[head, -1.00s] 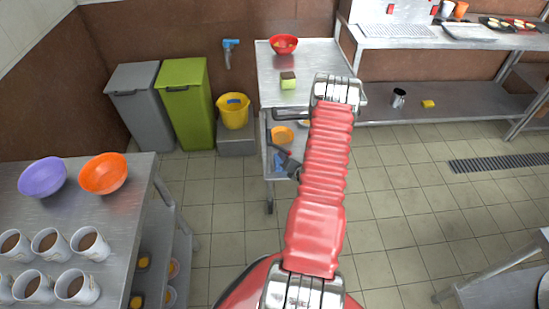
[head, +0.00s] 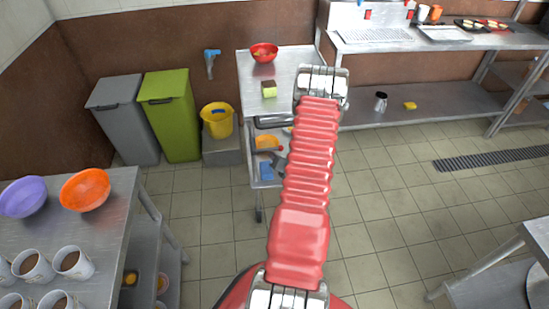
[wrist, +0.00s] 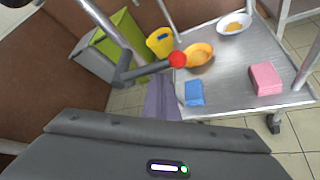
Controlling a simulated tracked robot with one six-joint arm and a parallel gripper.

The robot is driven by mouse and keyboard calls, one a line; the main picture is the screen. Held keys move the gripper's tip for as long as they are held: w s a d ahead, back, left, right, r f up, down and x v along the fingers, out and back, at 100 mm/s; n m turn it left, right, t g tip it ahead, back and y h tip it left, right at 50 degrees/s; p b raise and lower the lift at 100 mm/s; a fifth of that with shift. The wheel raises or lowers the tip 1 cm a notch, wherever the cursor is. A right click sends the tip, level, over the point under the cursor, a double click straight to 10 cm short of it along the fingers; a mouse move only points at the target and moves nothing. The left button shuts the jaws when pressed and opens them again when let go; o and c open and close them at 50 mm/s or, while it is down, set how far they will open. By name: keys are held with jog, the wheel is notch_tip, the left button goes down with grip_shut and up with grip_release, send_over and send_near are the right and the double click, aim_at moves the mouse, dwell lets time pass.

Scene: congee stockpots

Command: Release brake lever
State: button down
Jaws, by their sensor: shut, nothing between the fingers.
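The brake lever is a dark grey bar (wrist: 148,70) with a red ball knob (wrist: 178,59) at its right end. In the wrist view it runs from a dark pivot on a metal post of the cart, roughly sideways and slightly raised at the knob. The red knob also shows small in the head view (head: 281,148), left of my arm. My gripper (wrist: 161,80) is shut and empty. Its purple-grey fingers point up the wrist view, just below the bar and left of the knob; I cannot tell whether they touch it.
The cart's lower shelf (wrist: 235,75) holds an orange bowl (wrist: 199,56), a blue sponge (wrist: 194,93), a pink block (wrist: 266,78) and a white bowl (wrist: 234,24). Bins (head: 170,115) and a yellow bucket (head: 217,120) stand behind left. A table with cups (head: 115,215) is at left. Floor at right is clear.

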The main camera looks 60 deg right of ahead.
jog(key=shift+d+r, duration=0.2)
jog(key=shift+r, duration=0.4)
jog(key=shift+w, duration=0.1)
jog(key=shift+a+f, duration=0.5)
jog(key=shift+f, duration=1.75)
jog(key=s+a+r, duration=0.4)
jog(key=s+a, duration=0.2)
jog(key=shift+s+a+r, duration=0.3)
jog(key=shift+s, duration=0.05)
